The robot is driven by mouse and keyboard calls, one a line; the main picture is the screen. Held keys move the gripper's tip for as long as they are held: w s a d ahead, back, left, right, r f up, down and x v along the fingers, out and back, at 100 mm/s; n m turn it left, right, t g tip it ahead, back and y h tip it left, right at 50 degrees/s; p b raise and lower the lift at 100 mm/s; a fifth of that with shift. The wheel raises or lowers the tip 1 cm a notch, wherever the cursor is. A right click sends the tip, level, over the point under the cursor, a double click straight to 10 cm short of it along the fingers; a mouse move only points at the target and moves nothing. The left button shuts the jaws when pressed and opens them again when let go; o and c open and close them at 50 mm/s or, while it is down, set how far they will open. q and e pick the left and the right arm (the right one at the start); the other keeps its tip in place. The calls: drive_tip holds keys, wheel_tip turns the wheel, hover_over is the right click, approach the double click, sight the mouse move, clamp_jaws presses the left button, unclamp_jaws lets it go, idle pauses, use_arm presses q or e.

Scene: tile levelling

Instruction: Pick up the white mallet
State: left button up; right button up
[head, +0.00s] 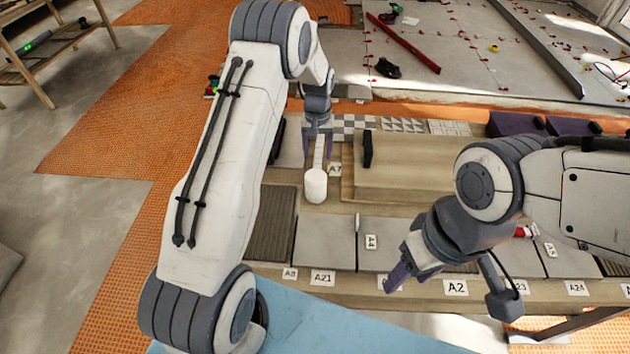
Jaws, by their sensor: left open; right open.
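The white mallet (316,186) is on the bench near the label A7. Its round white head is toward me and its pale handle (319,155) runs away from me, up to my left gripper. My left gripper (318,150) is open, with its fingers pointing down on either side of the handle; I cannot tell whether they touch it. My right gripper (402,270) is open above the front of the bench, to the right of the mallet, with nothing seen in it.
The bench (355,290) carries grey tiles (325,240) and labels such as A21 and A2. A beige block (400,165) lies just right of the mallet, and patterned tiles (402,125) lie behind. A blue surface (330,325) is in front. A red level (405,43) lies on the far floor.

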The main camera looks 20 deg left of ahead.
sight(318, 159)
use_arm(q)
wheel_tip(318, 159, down, 4)
drive_tip(key=shift+d+r, duration=0.1)
drive_tip(key=shift+r, duration=0.05)
clamp_jaws()
drive_tip(key=shift+r, duration=0.1)
